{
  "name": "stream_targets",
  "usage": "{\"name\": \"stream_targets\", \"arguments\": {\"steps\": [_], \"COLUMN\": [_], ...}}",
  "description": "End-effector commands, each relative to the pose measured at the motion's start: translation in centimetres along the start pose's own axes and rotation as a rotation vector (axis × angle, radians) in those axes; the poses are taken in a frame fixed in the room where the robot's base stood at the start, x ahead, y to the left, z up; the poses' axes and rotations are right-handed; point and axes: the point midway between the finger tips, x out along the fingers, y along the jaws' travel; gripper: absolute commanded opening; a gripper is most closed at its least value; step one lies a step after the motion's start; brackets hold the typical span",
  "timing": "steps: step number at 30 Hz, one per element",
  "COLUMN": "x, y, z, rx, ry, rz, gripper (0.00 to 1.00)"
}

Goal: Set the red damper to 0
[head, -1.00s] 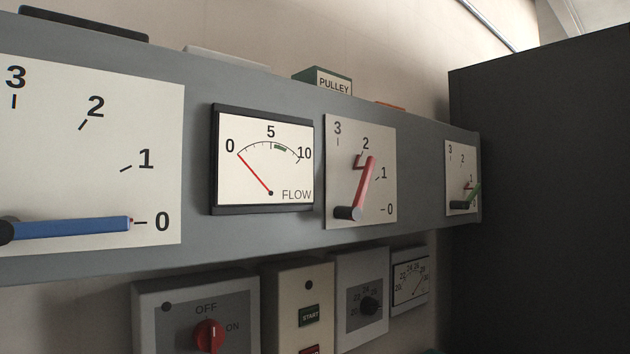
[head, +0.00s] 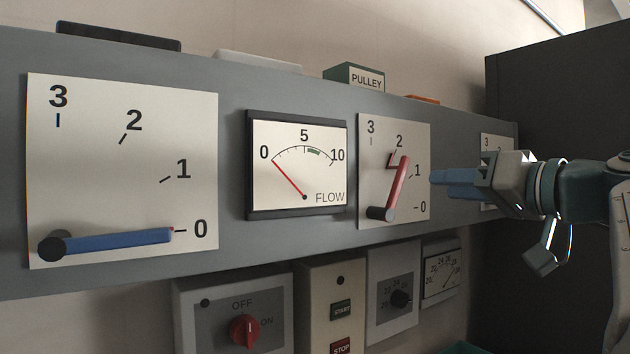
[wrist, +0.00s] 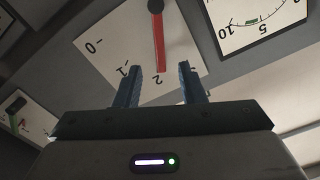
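The red damper lever (head: 398,188) is on a white dial plate (head: 419,207) marked 0 to 3, on the grey duct. It tilts up from its dark pivot and its pointer is at the 2 mark. My gripper (head: 434,179) is in front of the plate's right edge, with blue fingers pointing left. In the wrist view my gripper (wrist: 158,66) is open, its fingers apart and empty. There the red lever (wrist: 158,45) points down between the fingertips, but I cannot tell how far in front of it they are.
A blue lever (head: 118,240) on the left dial lies at 0. The flow gauge (head: 297,165) reads 0. Control boxes, one with a red knob (head: 243,331), hang below. A dark cabinet (head: 550,90) stands at the right. A green lever (wrist: 17,104) shows in the wrist view.

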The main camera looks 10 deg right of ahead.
Motion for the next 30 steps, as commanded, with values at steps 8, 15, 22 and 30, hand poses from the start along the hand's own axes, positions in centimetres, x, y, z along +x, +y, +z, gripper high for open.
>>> {"name": "stream_targets", "arguments": {"steps": [8, 15, 22, 30], "x": [6.1, 9.9, 11.1, 11.1], "y": [-0.1, 0.0, 0.1, 0.1], "z": [-0.2, -0.1, 0.1, 0.1], "rx": [0.005, 0.004, 0.004, 0.003], "ry": [-0.004, -0.002, -0.002, -0.002], "rz": [0.001, 0.001, 0.001, 0.002], "gripper": [0.36, 0.36, 0.36, 0.25]}}
